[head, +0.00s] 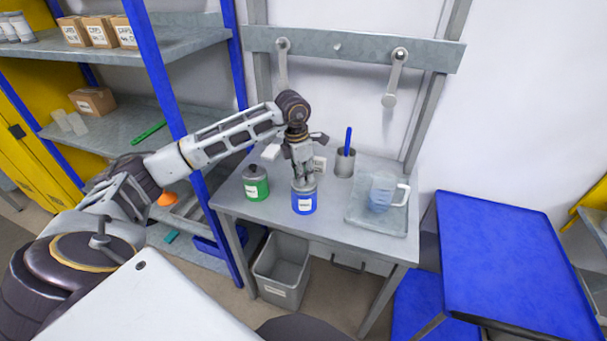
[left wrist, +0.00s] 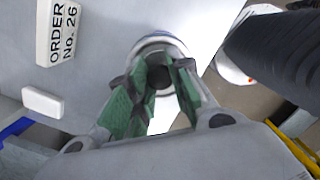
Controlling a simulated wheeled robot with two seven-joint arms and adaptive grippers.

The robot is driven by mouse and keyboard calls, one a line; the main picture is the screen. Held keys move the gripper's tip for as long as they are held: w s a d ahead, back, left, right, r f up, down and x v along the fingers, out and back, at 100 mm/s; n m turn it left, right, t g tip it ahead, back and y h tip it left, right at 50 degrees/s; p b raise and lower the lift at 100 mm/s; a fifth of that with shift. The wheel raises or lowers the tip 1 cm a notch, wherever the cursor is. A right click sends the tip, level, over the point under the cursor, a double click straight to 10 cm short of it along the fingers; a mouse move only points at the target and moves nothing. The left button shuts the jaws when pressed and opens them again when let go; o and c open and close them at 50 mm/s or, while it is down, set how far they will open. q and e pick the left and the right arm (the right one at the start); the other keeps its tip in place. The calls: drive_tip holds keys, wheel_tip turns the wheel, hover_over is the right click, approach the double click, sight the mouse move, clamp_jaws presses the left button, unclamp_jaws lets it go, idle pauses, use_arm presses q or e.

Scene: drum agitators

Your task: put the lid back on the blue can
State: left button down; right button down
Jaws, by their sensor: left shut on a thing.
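The blue can (head: 304,204) with a white label stands upright on the grey table near its front edge. A grey lid (head: 303,187) is at its top; I cannot tell whether it is fully seated. My left gripper (head: 302,178) reaches down from above and is shut on the lid's dark knob. In the left wrist view the green-padded fingers (left wrist: 156,84) close around the dark knob (left wrist: 158,76), with the round lid and can rim (left wrist: 160,40) around it. The right gripper is not in view.
A green can (head: 256,187) with a dark-knobbed lid stands left of the blue can. A grey cup with a blue stick (head: 345,162) is behind. A clear jug (head: 383,193) stands on a tray (head: 362,216) at right. A blue shelf post (head: 188,140) rises at left.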

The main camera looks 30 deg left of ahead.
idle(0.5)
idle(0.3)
use_arm(q)
drive_tip(key=c, duration=1.2)
unclamp_jaws()
drive_tip(key=o, duration=0.5)
drive_tip(key=shift+r+p, duration=1.8)
drive_tip(key=shift+r, duration=1.7)
